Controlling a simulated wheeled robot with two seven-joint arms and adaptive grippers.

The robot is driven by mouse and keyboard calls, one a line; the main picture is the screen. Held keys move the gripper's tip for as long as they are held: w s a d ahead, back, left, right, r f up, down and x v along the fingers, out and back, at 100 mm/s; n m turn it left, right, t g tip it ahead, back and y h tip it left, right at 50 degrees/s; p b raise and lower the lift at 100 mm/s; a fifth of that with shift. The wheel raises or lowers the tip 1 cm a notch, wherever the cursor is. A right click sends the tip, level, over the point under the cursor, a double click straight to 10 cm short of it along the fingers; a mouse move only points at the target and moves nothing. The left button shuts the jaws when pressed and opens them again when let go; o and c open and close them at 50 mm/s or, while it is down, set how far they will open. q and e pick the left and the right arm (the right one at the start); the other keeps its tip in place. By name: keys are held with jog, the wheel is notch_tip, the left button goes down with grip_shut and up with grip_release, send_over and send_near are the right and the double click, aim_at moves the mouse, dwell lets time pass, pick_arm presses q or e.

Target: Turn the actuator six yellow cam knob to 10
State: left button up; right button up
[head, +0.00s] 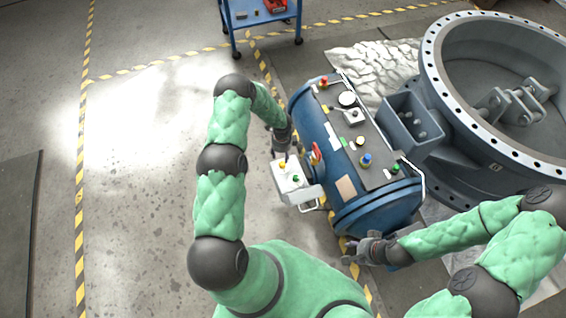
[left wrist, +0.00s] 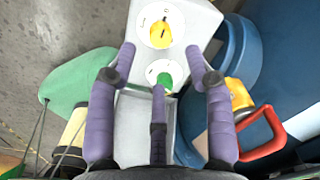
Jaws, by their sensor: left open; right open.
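A yellow knob (head: 282,165) on a round white dial sits on top of a small white box (head: 313,193) beside a blue cylinder (head: 337,190). In the left wrist view, the yellow knob (left wrist: 160,33) lies just beyond my left fingertips; its dial marks are too small to read. A green knob (left wrist: 165,78) on its own dial is nearer, partly behind the middle finger. My left gripper (head: 288,152) is open and empty above the box, and its fingers (left wrist: 160,62) spread around the green knob's area in the picture. My right gripper (head: 352,248) is open and empty by the cylinder's near end.
A red handle (left wrist: 268,135) with a yellow base is close on the right of my left gripper. The cylinder's top panel carries several coloured knobs, including a blue one (head: 366,160). A large grey flanged valve (head: 432,80) stands at right. Floor at left is clear.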

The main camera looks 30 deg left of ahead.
aim_at(282, 163)
pick_arm(q)
notch_tip(282, 163, down, 7)
jog(key=shift+f+b, duration=0.1)
jog(key=shift+b, duration=1.1)
grip_shut()
